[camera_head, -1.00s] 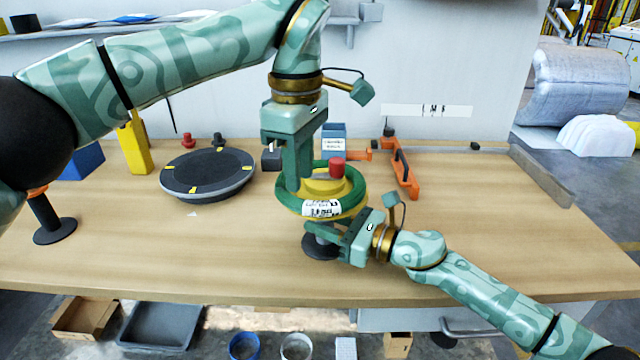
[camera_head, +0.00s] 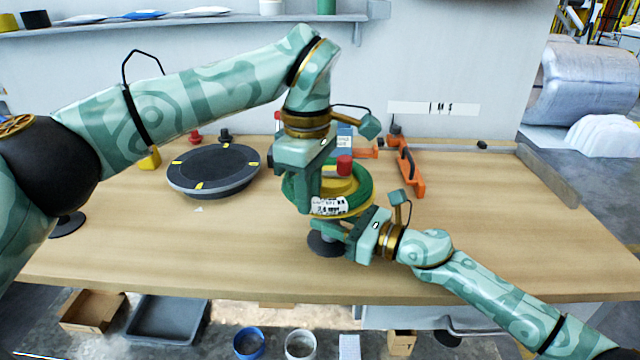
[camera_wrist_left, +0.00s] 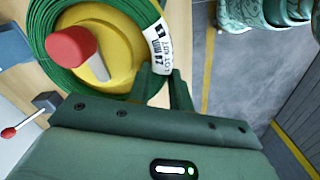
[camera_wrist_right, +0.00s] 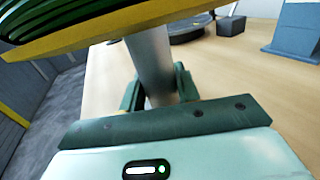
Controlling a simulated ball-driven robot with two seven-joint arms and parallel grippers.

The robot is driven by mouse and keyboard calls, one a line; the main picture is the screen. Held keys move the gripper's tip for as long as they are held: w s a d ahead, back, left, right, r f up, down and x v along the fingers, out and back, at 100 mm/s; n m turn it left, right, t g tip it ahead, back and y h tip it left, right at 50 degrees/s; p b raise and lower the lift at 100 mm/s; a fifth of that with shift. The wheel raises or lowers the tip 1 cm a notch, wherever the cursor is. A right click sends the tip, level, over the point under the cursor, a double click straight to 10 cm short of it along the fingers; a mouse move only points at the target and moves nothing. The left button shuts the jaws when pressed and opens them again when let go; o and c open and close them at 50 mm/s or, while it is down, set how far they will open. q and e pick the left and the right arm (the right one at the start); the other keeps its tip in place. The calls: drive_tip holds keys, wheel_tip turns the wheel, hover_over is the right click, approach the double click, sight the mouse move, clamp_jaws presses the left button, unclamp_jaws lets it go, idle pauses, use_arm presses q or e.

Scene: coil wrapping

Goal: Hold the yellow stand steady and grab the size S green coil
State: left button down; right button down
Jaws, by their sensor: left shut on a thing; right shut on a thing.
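The yellow stand (camera_head: 341,187) stands near the middle of the table, with a red knob (camera_head: 344,165) on top and a dark round base (camera_head: 324,246). The green coil (camera_head: 361,197) lies around its yellow disc, a white label at the front. My left gripper (camera_head: 304,207) reaches down from above and is shut on the coil's rim; in the left wrist view its fingers (camera_wrist_left: 165,85) are beside the label. My right gripper (camera_head: 318,228) is below the disc, shut on the stand's grey post (camera_wrist_right: 150,62). The coil's size marking is not readable.
A dark round turntable (camera_head: 212,170) with yellow marks is on the left. An orange tool (camera_head: 411,172) lies to the right of the stand. A blue box (camera_head: 345,136) is behind it.

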drive_tip(key=shift+f, duration=0.1)
use_arm(q)
wheel_tip(320, 180, up, 10)
drive_tip(key=shift+f, duration=0.15)
use_arm(e)
drive_tip(key=c, duration=0.9)
unclamp_jaws()
drive_tip(key=shift+c, duration=0.2)
use_arm(q)
drive_tip(key=shift+w, duration=0.1)
